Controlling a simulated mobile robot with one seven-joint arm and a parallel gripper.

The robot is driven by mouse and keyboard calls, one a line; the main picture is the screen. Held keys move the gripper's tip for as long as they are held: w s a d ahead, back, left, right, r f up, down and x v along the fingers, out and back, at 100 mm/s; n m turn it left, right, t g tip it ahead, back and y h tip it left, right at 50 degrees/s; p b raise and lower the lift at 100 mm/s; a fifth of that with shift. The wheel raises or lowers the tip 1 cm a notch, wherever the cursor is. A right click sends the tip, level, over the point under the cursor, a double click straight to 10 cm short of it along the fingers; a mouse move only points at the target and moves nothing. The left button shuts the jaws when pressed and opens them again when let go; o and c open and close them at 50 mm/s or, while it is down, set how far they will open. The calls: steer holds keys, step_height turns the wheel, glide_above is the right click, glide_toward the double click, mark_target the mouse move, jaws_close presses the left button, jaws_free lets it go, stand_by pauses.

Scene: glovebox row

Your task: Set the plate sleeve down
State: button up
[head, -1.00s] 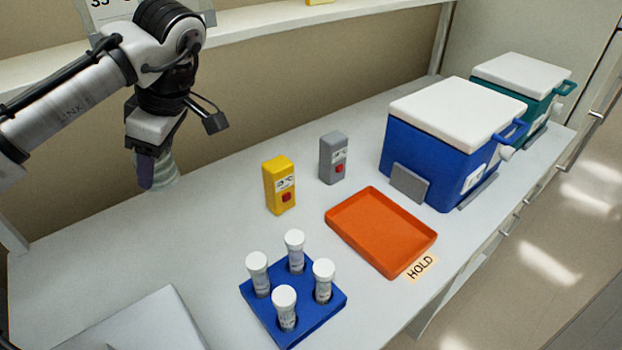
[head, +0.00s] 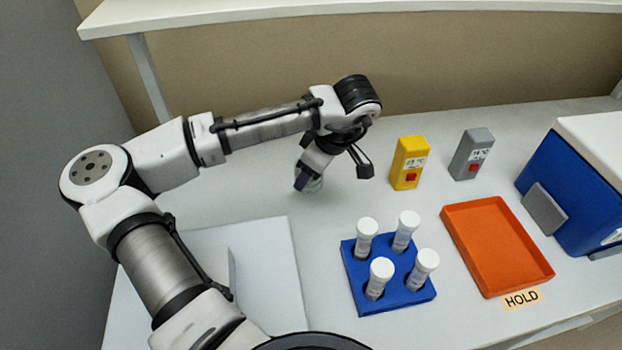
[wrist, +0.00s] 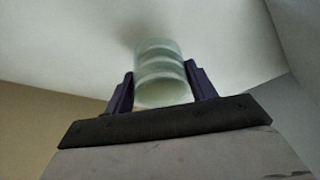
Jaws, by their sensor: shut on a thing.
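The plate sleeve (wrist: 160,72) is a pale, translucent greenish stack of round plates. In the wrist view it sits between the two dark purple fingers of my gripper (wrist: 160,90), which is shut on it. In the head view my gripper (head: 303,181) is over the back middle of the bench, left of the yellow device. There the sleeve (head: 314,185) is mostly hidden behind the fingers. I cannot tell whether its bottom touches the bench top.
A blue rack (head: 398,298) with several white-capped tubes stands in front of my gripper. A yellow device (head: 409,163), a grey device (head: 471,154), an orange tray (head: 462,245) by a HOLD label and a blue cooler (head: 560,190) are to the right. Bare bench surrounds the gripper.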

mark_target(311, 182)
steer(key=shift+f+p, duration=0.35)
steer(key=shift+f, duration=1.65)
steer(key=shift+f, duration=0.15)
steer(key=o, duration=1.1)
steer(key=shift+o, duration=0.2)
steer(key=shift+r, duration=0.25)
steer(key=b+v, duration=0.2)
steer(key=v, duration=1)
steer(key=shift+f, duration=0.1)
